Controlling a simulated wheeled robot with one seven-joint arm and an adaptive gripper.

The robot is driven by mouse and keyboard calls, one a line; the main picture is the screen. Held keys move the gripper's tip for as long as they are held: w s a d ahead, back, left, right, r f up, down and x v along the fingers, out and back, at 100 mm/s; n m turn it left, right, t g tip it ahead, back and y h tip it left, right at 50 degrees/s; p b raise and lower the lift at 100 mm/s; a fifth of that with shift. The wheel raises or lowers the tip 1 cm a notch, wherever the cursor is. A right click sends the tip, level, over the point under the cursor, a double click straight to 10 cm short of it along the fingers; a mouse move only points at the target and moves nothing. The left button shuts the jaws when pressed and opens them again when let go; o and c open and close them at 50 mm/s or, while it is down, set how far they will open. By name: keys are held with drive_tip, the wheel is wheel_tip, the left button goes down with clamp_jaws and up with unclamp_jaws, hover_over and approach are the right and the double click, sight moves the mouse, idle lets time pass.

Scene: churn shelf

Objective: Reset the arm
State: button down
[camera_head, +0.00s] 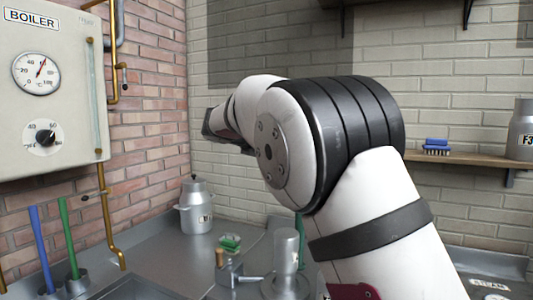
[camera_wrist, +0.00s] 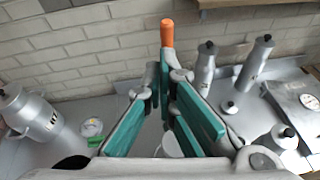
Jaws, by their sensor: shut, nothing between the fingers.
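My arm fills the middle and right of the head view, raised and bent in front of the pale brick wall. My gripper (camera_wrist: 165,78) shows in the wrist view, with green pads on its fingers. It is shut and holds nothing. An orange upright thing (camera_wrist: 167,33) shows just past the fingertips, its lower part hidden by them. In the head view my arm hides the fingers.
A lidded metal churn (camera_head: 196,208) stands on the metal counter (camera_head: 160,255), near a green-topped item (camera_head: 230,242). The boiler (camera_head: 50,90) hangs at left. A shelf (camera_head: 470,158) at right holds a blue brush (camera_head: 437,146). Grey bottles (camera_wrist: 255,62) stand right of my gripper.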

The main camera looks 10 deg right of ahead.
drive_tip(key=s+d+f+m+g+y, duration=0.1)
drive_tip(key=s+d+f+m, duration=0.2)
drive_tip(key=s, duration=0.4)
drive_tip(key=s+d+m+g+y, duration=0.2)
drive_tip(key=s+m, duration=0.3)
drive_tip(key=s, duration=0.3)
drive_tip(key=s+d+f+m+g+y, duration=0.1)
drive_tip(key=s+d+f+m, duration=0.2)
drive_tip(key=s, duration=0.4)
drive_tip(key=s+a+f+m+y, duration=0.2)
drive_tip(key=s+f+m, duration=0.2)
drive_tip(key=s, duration=0.5)
drive_tip(key=s+a+f+m+g+y, duration=0.1)
drive_tip(key=s+f+m, duration=0.3)
drive_tip(key=s, duration=0.6)
drive_tip(key=s+a+f+m+y, duration=0.2)
drive_tip(key=s+a+f+m, duration=0.1)
drive_tip(key=s+m, duration=0.4)
drive_tip(key=s+f, duration=0.1)
drive_tip(key=s, duration=0.1)
drive_tip(key=shift+s+a+f+g+y, duration=0.25)
drive_tip(key=shift+s+a+g+y, duration=0.05)
drive_tip(key=shift+g+y, duration=0.1)
